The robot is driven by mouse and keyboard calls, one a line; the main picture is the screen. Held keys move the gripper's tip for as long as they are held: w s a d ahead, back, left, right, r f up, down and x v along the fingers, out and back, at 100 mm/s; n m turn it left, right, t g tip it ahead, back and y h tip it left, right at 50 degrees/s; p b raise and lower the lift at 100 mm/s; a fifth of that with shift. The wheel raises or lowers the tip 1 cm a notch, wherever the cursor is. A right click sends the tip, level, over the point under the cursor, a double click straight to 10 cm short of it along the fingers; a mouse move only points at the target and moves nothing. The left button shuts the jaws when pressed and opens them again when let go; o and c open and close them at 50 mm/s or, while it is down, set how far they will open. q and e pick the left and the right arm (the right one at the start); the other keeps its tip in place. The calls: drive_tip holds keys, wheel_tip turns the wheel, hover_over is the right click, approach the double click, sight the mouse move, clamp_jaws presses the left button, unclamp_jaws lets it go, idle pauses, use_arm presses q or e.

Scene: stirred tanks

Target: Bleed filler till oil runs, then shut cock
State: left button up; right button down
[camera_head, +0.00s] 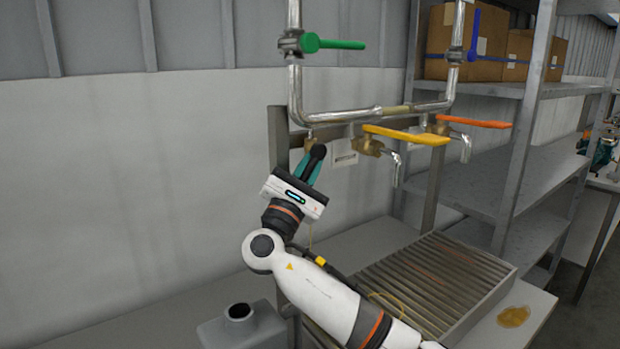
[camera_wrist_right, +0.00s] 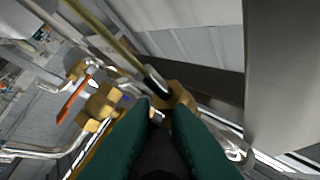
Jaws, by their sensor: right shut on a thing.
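My right gripper (camera_head: 314,165) reaches up to the left end of the low pipe, its teal fingers closed around a small brass bleed cock (camera_head: 310,143). In the right wrist view the right fingertips (camera_wrist_right: 158,112) close at a brass body (camera_wrist_right: 180,98); the fingers hide much of the cock, so its handle position cannot be told. My left gripper is out of view.
A green-handled valve (camera_head: 333,44) and a blue-handled valve (camera_head: 474,35) sit on the upright pipes. A slatted drain tray (camera_head: 487,252) lies below the taps, with a yellow puddle (camera_head: 513,316) beside it. A grey can (camera_head: 215,330) stands at the lower left. Shelves (camera_head: 520,130) stand right.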

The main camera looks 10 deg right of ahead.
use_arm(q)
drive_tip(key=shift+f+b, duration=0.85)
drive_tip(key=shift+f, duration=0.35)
use_arm(e)
drive_tip(key=shift+w+d+f+n+t, duration=0.1)
drive_tip(key=shift+f+n+t, duration=0.1)
drive_tip(key=shift+n+t, duration=0.6)
drive_tip(key=c, duration=1.4)
unclamp_jaws()
drive_tip(key=shift+r, duration=0.1)
